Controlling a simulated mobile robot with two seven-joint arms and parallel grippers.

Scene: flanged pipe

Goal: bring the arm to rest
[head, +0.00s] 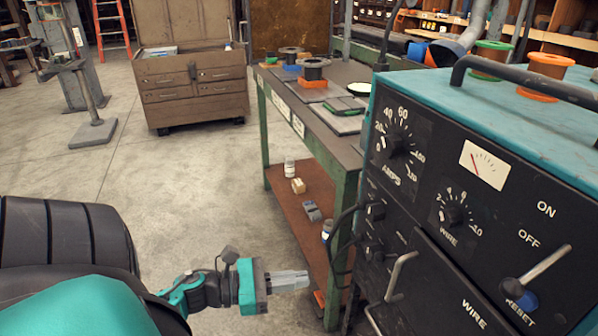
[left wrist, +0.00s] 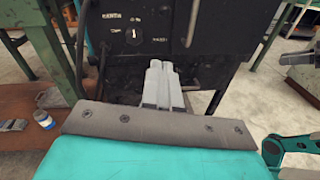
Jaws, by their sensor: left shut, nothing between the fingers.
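My left gripper (head: 290,281) reaches in at the bottom of the head view, low over the concrete floor and to the left of the welding machine (head: 480,180). Its two grey fingers lie together with nothing between them. In the left wrist view the closed fingers (left wrist: 160,80) point at the dark front of the machine (left wrist: 210,40). I cannot tell from this view how far the fingertips are from it. My right gripper is in neither view.
A green-framed workbench (head: 345,165) stands beside the machine, with a brown lower shelf (head: 290,225) holding small items. Dark cables (head: 338,245) hang by the machine's left side. A brown tool chest (head: 195,85) stands at the back. Open floor (head: 190,190) lies left of the bench.

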